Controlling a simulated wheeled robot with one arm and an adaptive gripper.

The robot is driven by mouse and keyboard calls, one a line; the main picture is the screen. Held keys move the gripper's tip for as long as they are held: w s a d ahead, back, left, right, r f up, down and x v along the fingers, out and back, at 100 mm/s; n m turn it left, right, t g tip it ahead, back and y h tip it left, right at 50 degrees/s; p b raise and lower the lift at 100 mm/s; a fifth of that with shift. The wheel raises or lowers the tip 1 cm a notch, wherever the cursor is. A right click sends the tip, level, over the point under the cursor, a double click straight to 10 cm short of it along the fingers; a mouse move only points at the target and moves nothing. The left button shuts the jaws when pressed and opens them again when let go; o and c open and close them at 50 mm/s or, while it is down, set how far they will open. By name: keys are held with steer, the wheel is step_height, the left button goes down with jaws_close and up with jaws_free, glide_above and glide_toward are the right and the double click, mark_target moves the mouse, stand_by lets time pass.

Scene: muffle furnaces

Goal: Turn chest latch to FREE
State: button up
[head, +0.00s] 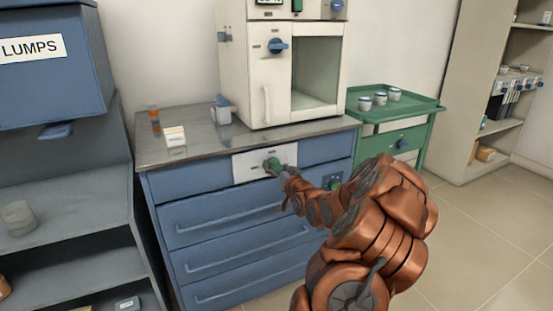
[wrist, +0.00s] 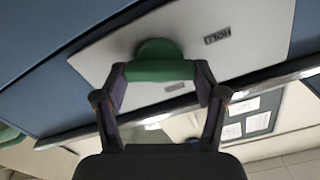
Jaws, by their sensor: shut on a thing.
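The blue drawer chest (head: 170,183) stands in the middle of the head view. A white plate (head: 245,166) on its top front carries the green latch knob (head: 271,163). In the wrist view the knob's green bar (wrist: 160,71) lies across between the two fingers of my gripper (wrist: 160,82), which is shut on it. A small dark label (wrist: 217,36) sits on the plate beside the knob, appearing turned over in the wrist view. In the head view my gripper (head: 281,170) partly hides the knob and plate, so the knob's exact angle is unclear there.
A white furnace (head: 265,90) with a blue knob (head: 277,46) stands on the chest's grey top. A second small knob (head: 333,183) is right of the plate. A green cart (head: 408,104) with cups stands at the right; a blue LUMPS bin (head: 45,85) is left.

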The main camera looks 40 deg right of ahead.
steer(key=m+p, duration=0.3)
steer(key=shift+r+m, duration=0.15)
steer(key=shift+m, duration=0.25)
steer(key=m+p, duration=0.1)
steer(key=m, duration=0.1)
steer(key=shift+d+m+p, duration=0.1)
steer(key=shift+m+p, duration=0.2)
steer(key=shift+m, duration=0.1)
steer(key=m+p, duration=0.1)
steer(key=m, duration=0.2)
steer(key=shift+f, duration=0.2)
steer(key=shift+f+m, duration=0.1)
steer(key=shift+m, duration=1.7)
steer(key=o, duration=1.1)
steer(key=shift+o, duration=0.2)
steer(key=shift+s, duration=0.15)
steer(key=v, duration=1.2)
